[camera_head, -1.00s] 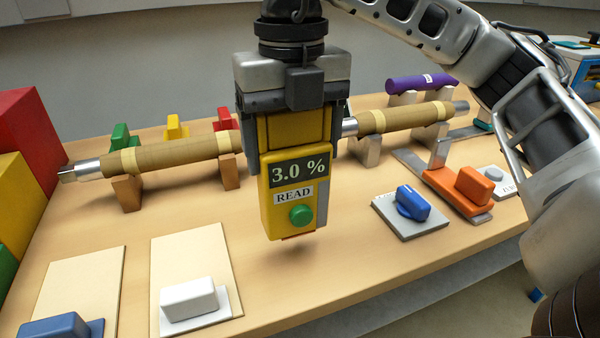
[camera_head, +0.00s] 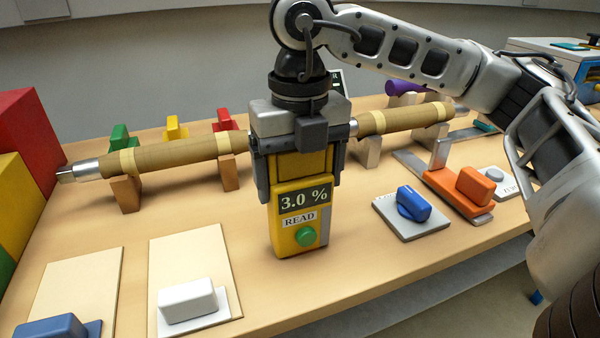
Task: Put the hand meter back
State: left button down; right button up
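The yellow hand meter (camera_head: 304,225) is upright in the middle of the camera_head view, its face toward me. Its display reads 3.0 %, with a READ label and a green button below. My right gripper (camera_head: 301,172) comes down from above, with a finger on each side of the meter's upper part, shut on it. The meter's lower end is at or just above the table top; I cannot tell if it touches. My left gripper is out of view.
A brown wrapped rod (camera_head: 185,153) lies across wooden supports behind the meter. Pale boards with a white block (camera_head: 187,299) and a blue block (camera_head: 52,327) are front left. A blue knob (camera_head: 413,203) and an orange block (camera_head: 474,187) stand right. Bare table (camera_head: 350,270) surrounds the meter.

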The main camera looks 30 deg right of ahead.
jog(key=shift+o, duration=1.2)
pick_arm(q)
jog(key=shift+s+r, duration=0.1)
pick_arm(e)
jog(key=shift+r, duration=0.15)
jog(key=shift+r+p, duration=0.25)
jog(key=shift+p, duration=0.1)
notch_tip(320, 180, up, 11)
jog(key=shift+f+p, duration=0.1)
jog(key=shift+p, duration=0.85)
jog(key=shift+r, duration=0.35)
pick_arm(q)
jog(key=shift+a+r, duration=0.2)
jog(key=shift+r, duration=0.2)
pick_arm(e)
jog(key=shift+r, duration=0.1)
